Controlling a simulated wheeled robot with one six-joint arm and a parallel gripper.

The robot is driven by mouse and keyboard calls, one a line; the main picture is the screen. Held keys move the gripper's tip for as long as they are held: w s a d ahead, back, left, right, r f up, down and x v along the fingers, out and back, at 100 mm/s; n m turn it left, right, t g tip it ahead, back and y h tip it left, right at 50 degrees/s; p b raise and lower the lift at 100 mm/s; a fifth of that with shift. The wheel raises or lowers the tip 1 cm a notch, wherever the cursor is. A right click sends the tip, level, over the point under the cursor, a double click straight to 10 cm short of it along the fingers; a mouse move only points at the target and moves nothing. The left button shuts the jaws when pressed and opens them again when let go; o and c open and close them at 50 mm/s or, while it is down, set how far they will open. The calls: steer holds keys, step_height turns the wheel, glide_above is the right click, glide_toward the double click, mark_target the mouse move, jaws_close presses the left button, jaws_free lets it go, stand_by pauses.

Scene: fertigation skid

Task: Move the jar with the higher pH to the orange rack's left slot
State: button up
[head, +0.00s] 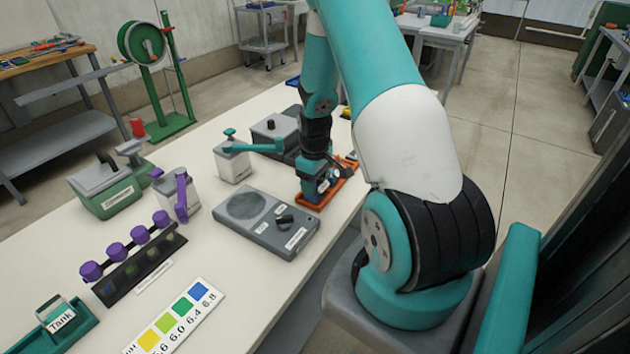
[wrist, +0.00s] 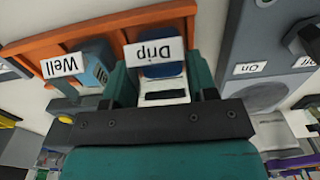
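My gripper (head: 320,184) is low over the orange rack (head: 309,199) in the head view. In the wrist view, which shows the labels upside down, its two teal fingers (wrist: 160,85) stand on either side of the jar labelled Drip (wrist: 163,67), which fills the gap between them. Dark blue shows behind its label. The jar labelled Well (wrist: 94,62) is beside it at the orange rack (wrist: 100,32), with a lighter blue side. A jar labelled Tank (head: 58,316) sits in a teal holder at the front left in the head view. Its contents are hard to tell.
A colour chart (head: 175,322) marked with pH values lies at the table front. A grey device (head: 256,222) with a round plate and a knob is left of the rack. A dark stand with purple knobs (head: 128,243), a green-based box (head: 108,190) and dispensers stand farther left.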

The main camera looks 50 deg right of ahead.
steer(key=o, duration=0.4)
step_height(320, 180, up, 12)
steer(key=w+a+r+n, duration=0.1)
steer(key=a+r, duration=0.1)
steer(key=a, duration=0.2)
steer(key=w+a+r, duration=0.1)
steer(key=a+r, duration=0.2)
steer(key=a, duration=0.2)
steer(key=s+a+r+n+t+y, duration=0.1)
steer(key=a+r, duration=0.2)
steer(key=a, duration=0.4)
steer(key=s+a+r+n+y, duration=0.1)
steer(key=a+r, duration=0.1)
steer(key=a, duration=0.5)
steer(key=s+a+r+n, duration=0.1)
steer(key=s+a, duration=0.4)
steer(key=s+a+r+n+y, duration=0.1)
steer(key=s+a+r, duration=0.1)
steer(key=s+a, duration=0.3)
steer(key=s+a+r+n+g+y, duration=0.1)
steer(key=s+a, duration=0.4)
steer(key=shift+s+a+r+b, duration=0.1)
steer(key=shift+a+r+b, duration=0.05)
steer(key=shift+r+b, duration=0.25)
